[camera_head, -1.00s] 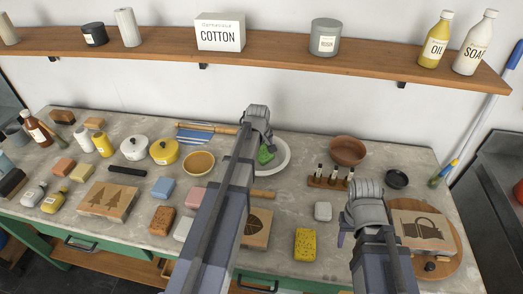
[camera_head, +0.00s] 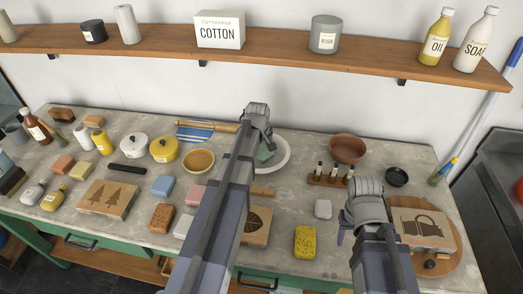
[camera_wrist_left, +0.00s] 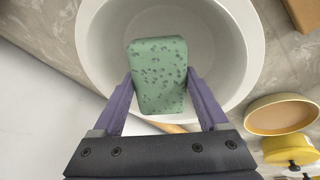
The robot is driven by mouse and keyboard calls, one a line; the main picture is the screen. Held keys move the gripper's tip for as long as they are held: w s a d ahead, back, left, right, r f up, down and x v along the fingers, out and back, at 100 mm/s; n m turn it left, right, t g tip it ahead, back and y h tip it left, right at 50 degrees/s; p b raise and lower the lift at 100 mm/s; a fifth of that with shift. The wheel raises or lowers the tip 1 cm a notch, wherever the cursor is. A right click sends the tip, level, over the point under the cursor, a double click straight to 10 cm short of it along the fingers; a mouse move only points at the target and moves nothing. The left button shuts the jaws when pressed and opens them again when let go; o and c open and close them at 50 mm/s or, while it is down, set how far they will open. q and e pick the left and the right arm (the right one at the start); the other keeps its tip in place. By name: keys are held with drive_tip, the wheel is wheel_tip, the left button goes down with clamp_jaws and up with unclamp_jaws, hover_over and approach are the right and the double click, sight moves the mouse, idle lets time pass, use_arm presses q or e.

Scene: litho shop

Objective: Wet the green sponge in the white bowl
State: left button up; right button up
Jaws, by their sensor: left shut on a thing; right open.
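The white bowl (camera_head: 285,152) stands at the back middle of the bench, partly hidden by my left arm. My left gripper (camera_head: 264,146) is over the bowl and shut on the green sponge (camera_head: 266,153). In the left wrist view the sponge (camera_wrist_left: 158,72) is a dull grey-green block with dark pores, held between the purple fingers of my left gripper (camera_wrist_left: 160,82), inside the outline of the white bowl (camera_wrist_left: 240,52). I cannot see any water surface clearly. My right gripper (camera_head: 344,234) is open and empty above the bench at the right, its fingers mostly hidden.
A brown bowl (camera_head: 347,148) and small bottles in a wooden rack (camera_head: 328,181) stand right of the white bowl. A tan bowl (camera_head: 198,160) stands to its left. A yellow sponge (camera_head: 305,242) lies near the front. A shelf (camera_head: 270,54) runs above the bench.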

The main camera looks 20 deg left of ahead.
sight(261, 147)
use_arm(q)
drive_tip(key=shift+r+p, duration=3.4)
drive_tip(key=shift+r, duration=0.3)
use_arm(e)
wheel_tip(261, 147, up, 7)
drive_tip(key=shift+r, duration=0.15)
use_arm(q)
wheel_tip(261, 147, up, 4)
drive_tip(key=p, duration=0.4)
use_arm(e)
wheel_tip(261, 147, up, 4)
use_arm(q)
drive_tip(key=shift+s+f, duration=0.1)
use_arm(e)
drive_tip(key=shift+s, duration=0.1)
